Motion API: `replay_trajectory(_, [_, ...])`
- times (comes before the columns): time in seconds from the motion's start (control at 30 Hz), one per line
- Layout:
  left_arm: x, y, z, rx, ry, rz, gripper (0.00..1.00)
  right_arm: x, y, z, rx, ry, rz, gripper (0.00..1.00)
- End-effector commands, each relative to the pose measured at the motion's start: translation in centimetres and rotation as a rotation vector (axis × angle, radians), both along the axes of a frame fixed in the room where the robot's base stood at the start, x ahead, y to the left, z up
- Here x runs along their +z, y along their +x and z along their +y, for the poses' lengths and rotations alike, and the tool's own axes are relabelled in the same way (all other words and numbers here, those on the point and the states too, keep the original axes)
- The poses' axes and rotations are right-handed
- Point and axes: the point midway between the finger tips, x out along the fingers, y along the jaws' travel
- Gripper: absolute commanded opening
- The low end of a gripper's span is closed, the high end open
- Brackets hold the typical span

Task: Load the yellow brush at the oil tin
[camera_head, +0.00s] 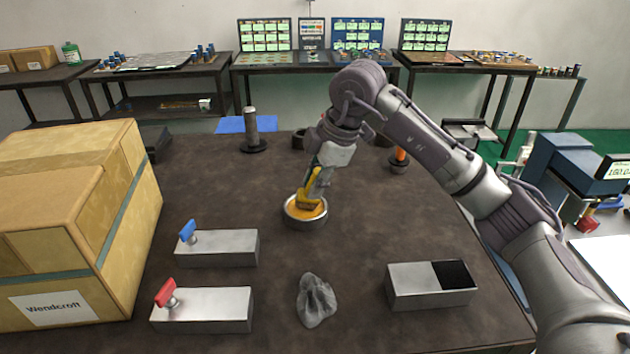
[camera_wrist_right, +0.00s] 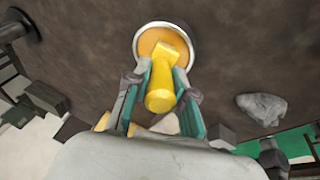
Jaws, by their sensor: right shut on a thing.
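The yellow brush (camera_head: 307,197) is in my right gripper (camera_head: 316,178), which is shut on its handle. The brush points down into the oil tin (camera_head: 305,222), a round metal tin with amber oil, in the middle of the table. In the right wrist view the brush (camera_wrist_right: 162,92) lies between the fingers of my right gripper (camera_wrist_right: 160,98), and its head is over the oil inside the rim of the tin (camera_wrist_right: 140,34). I cannot tell how deep the bristles are. My left gripper is not in view.
A metal block with a blue handle (camera_head: 216,248) and one with a red handle (camera_head: 202,310) stand left. A grey rock (camera_head: 316,300) and a block with a dark recess (camera_head: 430,286) are in front. Large cardboard boxes (camera_head: 75,220) fill the left edge. A dark post (camera_head: 252,130) stands behind.

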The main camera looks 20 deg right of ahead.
Motion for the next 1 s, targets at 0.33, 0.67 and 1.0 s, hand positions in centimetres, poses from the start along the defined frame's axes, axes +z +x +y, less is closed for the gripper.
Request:
replay_trajectory(0.33, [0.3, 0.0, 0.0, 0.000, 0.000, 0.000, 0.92, 0.2, 0.0, 0.0, 0.001, -0.002, 0.004, 0.00])
replay_trajectory(0.67, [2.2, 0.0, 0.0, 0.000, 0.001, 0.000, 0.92, 3.0, 0.0, 0.0, 0.000, 0.000, 0.001, 0.00])
replay_trajectory(1.0, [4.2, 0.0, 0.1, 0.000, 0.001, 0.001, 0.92, 5.7, 0.0, 0.0, 0.000, 0.000, 0.001, 0.00])
